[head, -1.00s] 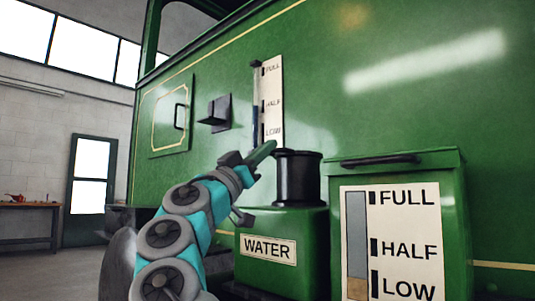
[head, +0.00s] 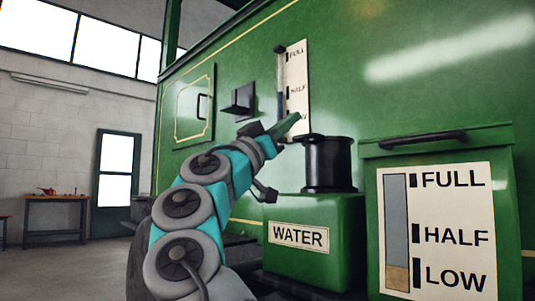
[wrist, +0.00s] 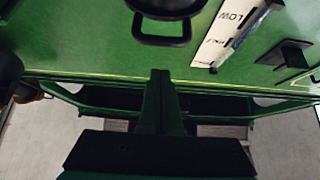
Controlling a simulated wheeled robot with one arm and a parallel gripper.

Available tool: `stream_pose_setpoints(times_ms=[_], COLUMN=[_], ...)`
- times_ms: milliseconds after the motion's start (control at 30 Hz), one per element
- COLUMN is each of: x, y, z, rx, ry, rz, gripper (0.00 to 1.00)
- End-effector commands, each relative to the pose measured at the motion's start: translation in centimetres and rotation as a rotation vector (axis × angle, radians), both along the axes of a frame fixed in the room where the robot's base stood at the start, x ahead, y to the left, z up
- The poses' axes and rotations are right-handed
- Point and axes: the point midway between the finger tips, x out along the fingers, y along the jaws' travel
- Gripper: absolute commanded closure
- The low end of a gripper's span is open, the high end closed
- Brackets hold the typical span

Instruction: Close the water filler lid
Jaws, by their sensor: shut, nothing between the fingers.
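The black water filler (head: 328,168) is an upright cylinder on a green box labelled WATER (head: 299,236), beside the green tram side. A small dark piece sticks out at its upper left rim; whether this belongs to the lid I cannot tell, and the lid's position is unclear. My gripper (head: 294,118) is shut and empty, with its green fingers just left of and slightly above the filler's rim, in front of the gauge plate. In the wrist view, my shut fingers (wrist: 160,78) point toward a black part with a loop (wrist: 165,38), probably at the filler.
A level gauge plate (head: 297,85) is on the tram side behind my fingers, with a black bracket (head: 239,100) to its left. A green box (head: 440,150) with a black handle and level sign stands right of the filler. A workbench (head: 55,200) is far left.

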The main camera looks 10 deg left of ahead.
Motion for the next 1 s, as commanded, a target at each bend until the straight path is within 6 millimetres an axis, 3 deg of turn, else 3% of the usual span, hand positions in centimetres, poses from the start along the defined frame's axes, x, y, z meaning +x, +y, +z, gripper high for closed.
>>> stream_pose_setpoints(times_ms=[33, 467, 1000], x=[-0.8, -2.2, -4.2], y=[0.4, 1.9, 3.3], z=[-1.5, -2.8, -5.9], rx=[-0.003, -0.008, -0.004], ry=[-0.005, -0.004, -0.003], rz=[-0.003, 0.000, -0.001], gripper=[1.00, 1.00, 1.00])
